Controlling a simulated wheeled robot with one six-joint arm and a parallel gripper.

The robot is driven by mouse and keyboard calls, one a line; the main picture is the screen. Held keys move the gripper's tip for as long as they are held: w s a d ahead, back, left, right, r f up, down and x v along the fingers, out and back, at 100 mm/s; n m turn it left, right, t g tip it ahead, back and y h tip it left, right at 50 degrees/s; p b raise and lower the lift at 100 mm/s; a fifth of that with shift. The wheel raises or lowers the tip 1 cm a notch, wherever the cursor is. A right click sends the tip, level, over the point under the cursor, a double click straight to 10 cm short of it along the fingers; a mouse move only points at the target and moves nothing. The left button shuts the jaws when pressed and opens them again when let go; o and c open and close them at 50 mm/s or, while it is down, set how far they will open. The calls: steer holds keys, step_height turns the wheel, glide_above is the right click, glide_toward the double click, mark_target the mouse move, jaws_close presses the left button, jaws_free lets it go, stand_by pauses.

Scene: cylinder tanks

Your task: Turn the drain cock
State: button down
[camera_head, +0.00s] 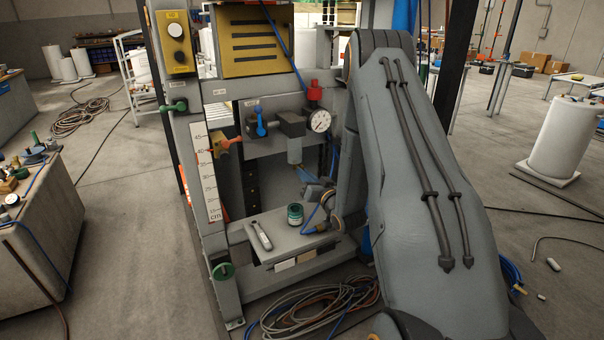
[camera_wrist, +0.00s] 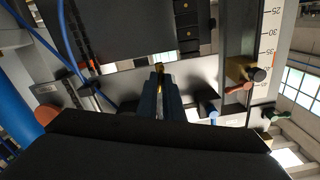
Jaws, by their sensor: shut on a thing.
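The drain cock (camera_wrist: 159,67) shows in the wrist view as a small brass piece at the tips of my gripper (camera_wrist: 160,78). The two dark blue fingers are close together and shut on it. Its lower part is hidden between the fingers. In the head view my gripper (camera_head: 303,174) is just below the small filter bowl (camera_head: 295,151), under the grey block beside the pressure gauge (camera_head: 320,121). The cock itself is too small to make out there. I cannot tell which way it is turned.
A blue lever (camera_head: 260,122), a red-handled valve (camera_head: 218,139) and a green lever (camera_head: 178,106) stand left of my gripper. Below is a shelf (camera_head: 284,247) with a green jar (camera_head: 295,214) and a metal tool (camera_head: 262,236). Hoses (camera_head: 316,306) lie coiled on the floor.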

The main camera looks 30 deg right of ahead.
steer(key=shift+m, duration=1.2)
steer(key=shift+m+p, duration=0.35)
steer(key=shift+m, duration=1.15)
steer(key=m, duration=0.3)
